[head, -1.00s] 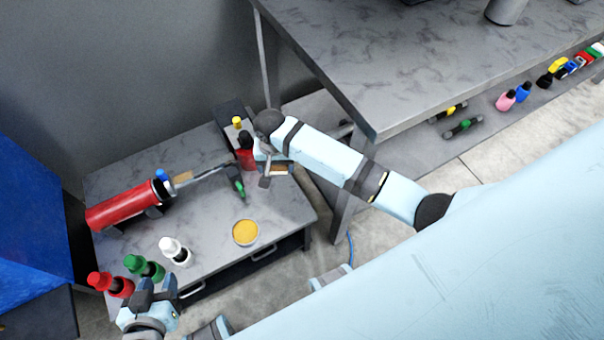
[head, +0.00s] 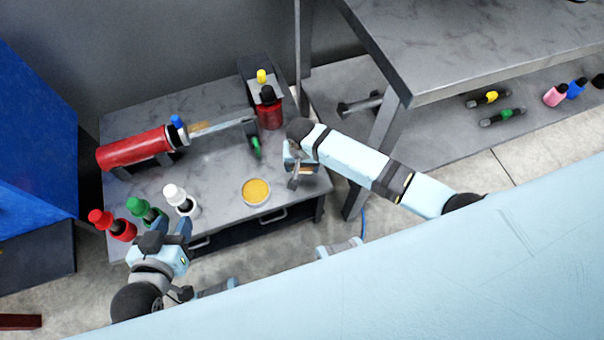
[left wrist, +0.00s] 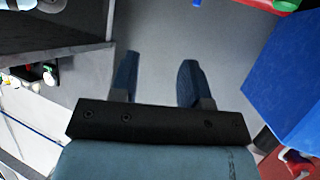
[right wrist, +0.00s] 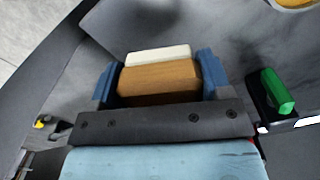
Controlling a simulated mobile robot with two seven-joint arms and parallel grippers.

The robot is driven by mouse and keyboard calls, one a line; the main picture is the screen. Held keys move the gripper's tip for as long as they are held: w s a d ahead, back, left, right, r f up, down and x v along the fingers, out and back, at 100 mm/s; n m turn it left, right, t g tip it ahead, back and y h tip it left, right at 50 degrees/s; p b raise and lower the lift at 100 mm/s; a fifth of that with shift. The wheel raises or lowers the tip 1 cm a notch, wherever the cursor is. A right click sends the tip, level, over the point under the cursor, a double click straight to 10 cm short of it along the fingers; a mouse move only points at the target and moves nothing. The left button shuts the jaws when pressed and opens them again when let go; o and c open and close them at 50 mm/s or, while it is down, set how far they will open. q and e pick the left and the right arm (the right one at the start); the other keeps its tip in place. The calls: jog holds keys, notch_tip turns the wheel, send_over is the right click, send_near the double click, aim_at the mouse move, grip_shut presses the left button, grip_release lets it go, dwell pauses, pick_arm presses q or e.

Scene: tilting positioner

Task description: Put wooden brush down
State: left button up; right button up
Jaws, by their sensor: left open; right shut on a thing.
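The wooden brush (right wrist: 160,80) is a brown block with a pale white strip along its far side in the right wrist view. My right gripper (right wrist: 160,78) is shut on it, one blue finger at each end. In the head view the brush (head: 306,170) is mostly hidden by my right gripper (head: 300,168), at the right end of the low grey table (head: 222,165). I cannot tell whether the brush touches the tabletop. My left gripper (head: 168,236) is open and empty by the table's front left edge; its spread fingers show in the left wrist view (left wrist: 158,78).
A red cylinder (head: 135,150) and white, green and red bottles occupy the left. A taller table (head: 470,50) rises at right.

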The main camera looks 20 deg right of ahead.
aim_at(302, 177)
jog(key=shift+f, duration=0.35)
jog(key=shift+f+b, duration=0.4)
jog(key=shift+f, duration=0.4)
notch_tip(302, 177, down, 3)
jog(key=shift+r+b, duration=0.15)
jog(key=shift+b, duration=0.35)
pick_arm(q)
jog(key=r, duration=0.1)
jog(key=w+d+r+t, duration=0.1)
jog(key=r+t+h, duration=0.1)
jog(key=shift+w+d+r, duration=0.15)
jog(key=shift+w+d, duration=0.15)
jog(key=shift+d, duration=0.05)
pick_arm(e)
jog(key=shift+r, duration=0.1)
jog(key=shift+f, duration=0.2)
jog(key=o, duration=0.8)
jog(key=shift+o, duration=0.2)
jog(key=shift+r, duration=0.1)
